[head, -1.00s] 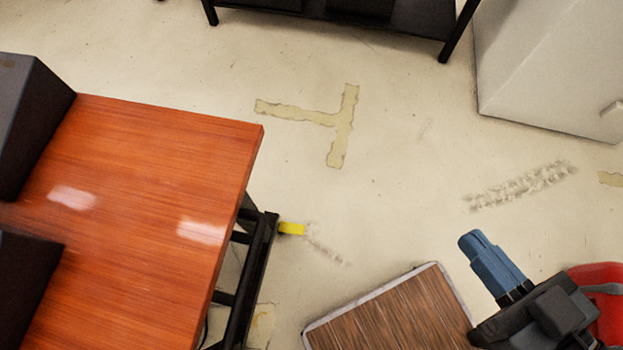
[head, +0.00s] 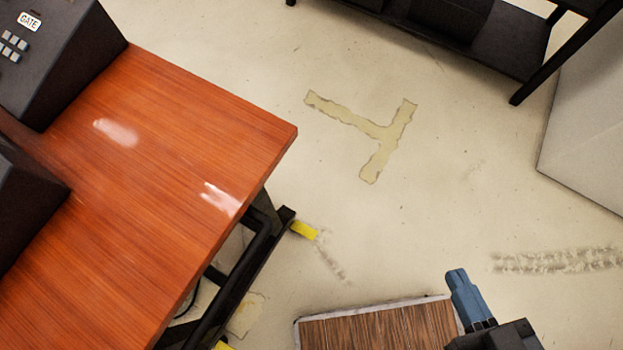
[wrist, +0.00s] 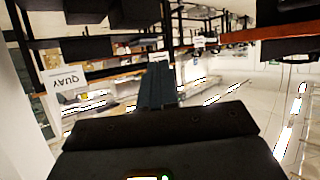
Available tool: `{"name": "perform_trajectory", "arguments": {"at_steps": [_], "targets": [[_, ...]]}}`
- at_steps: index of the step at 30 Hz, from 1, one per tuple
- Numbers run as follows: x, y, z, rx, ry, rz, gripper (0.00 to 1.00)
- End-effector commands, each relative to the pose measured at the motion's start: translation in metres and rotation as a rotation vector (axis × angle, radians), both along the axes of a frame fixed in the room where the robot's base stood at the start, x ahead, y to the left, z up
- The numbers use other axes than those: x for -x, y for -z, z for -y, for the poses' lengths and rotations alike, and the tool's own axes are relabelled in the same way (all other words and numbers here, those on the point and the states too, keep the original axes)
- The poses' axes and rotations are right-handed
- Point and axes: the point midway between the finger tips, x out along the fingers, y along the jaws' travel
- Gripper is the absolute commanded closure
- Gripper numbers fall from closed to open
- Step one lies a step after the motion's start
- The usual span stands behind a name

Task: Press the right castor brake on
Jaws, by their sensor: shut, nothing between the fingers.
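A yellow brake tab (head: 304,230) sticks out from the far end of a black foot rail under the orange-brown wooden table (head: 150,200). A second yellow tab (head: 222,346) just shows at the bottom edge of the head view. I cannot tell for sure which is the right brake, nor whether either is pressed; the castors are hidden. My gripper (head: 458,275) has blue-grey fingers, shut and empty. It is right of the first tab, apart from it, by a wood-topped panel. The fingers also show in the wrist view (wrist: 157,85), with no brake visible there.
The wood-grained panel (head: 380,330) with a pale edge lies between my gripper and the table. A black rack (head: 470,50) and a pale cabinet (head: 590,130) are at the back. The taped floor (head: 380,140) between is clear.

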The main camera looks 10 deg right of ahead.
Motion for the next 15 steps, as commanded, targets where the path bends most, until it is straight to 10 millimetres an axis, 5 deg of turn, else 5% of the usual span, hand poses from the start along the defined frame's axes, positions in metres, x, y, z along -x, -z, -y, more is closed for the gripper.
{"name": "perform_trajectory", "arguments": {"at_steps": [1, 6, 15], "targets": [[-0.012, 0.051, -0.005, 0.016, -0.030, -0.040, 1.00], [-0.045, 0.180, -0.024, 0.085, -0.141, -0.217, 1.00], [-0.116, 0.362, -0.074, 0.222, -0.375, -0.512, 1.00]]}}
